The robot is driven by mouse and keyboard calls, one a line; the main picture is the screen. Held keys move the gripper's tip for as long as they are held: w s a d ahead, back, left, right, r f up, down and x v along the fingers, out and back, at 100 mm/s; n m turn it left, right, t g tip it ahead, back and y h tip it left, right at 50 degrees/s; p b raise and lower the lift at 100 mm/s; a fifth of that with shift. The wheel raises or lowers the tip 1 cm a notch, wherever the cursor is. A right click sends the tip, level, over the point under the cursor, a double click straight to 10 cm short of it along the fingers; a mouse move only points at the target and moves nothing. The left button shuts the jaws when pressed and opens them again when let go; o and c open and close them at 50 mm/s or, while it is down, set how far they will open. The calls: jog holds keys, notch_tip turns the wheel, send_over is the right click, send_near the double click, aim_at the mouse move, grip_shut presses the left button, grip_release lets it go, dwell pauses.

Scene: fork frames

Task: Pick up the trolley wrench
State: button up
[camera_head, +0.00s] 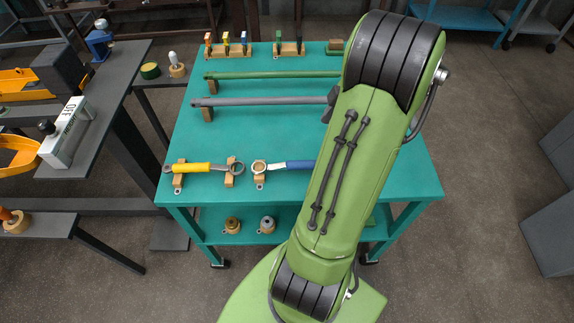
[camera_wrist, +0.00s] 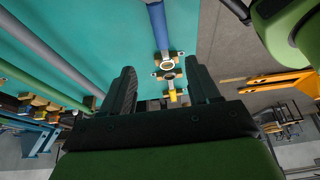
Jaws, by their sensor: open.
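Two wrenches lie on the teal trolley top (camera_head: 300,135). The yellow-handled wrench (camera_head: 190,168) rests on wooden holders at the front left. The blue-handled wrench (camera_head: 299,164) lies to its right, with its ring end to the left and its right part hidden behind my arm. In the wrist view, the blue-handled wrench (camera_wrist: 157,22) runs down from the top, and part of the yellow-handled wrench (camera_wrist: 173,95) shows below it. My gripper (camera_wrist: 162,78) is open and empty, with its fingers apart in the picture around the wrench ends. My arm hides it in the head view.
A grey bar (camera_head: 260,101) and a green bar (camera_head: 265,75) lie behind the wrenches on holders. Small coloured items (camera_head: 227,43) stand along the back edge. A dark workbench (camera_head: 115,75) stands at the left. Open floor (camera_head: 480,170) lies to the right.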

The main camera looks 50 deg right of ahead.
aim_at(302, 162)
jog(key=b+x, duration=0.5)
jog(key=x, duration=1)
jog(key=shift+w+a+f, duration=0.15)
jog(key=shift+a+f, duration=0.1)
jog(key=shift+f, duration=0.05)
jog(key=shift+f+b, duration=0.25)
jog(key=shift+b, duration=0.2)
jog(key=shift+c, duration=0.4)
grip_shut()
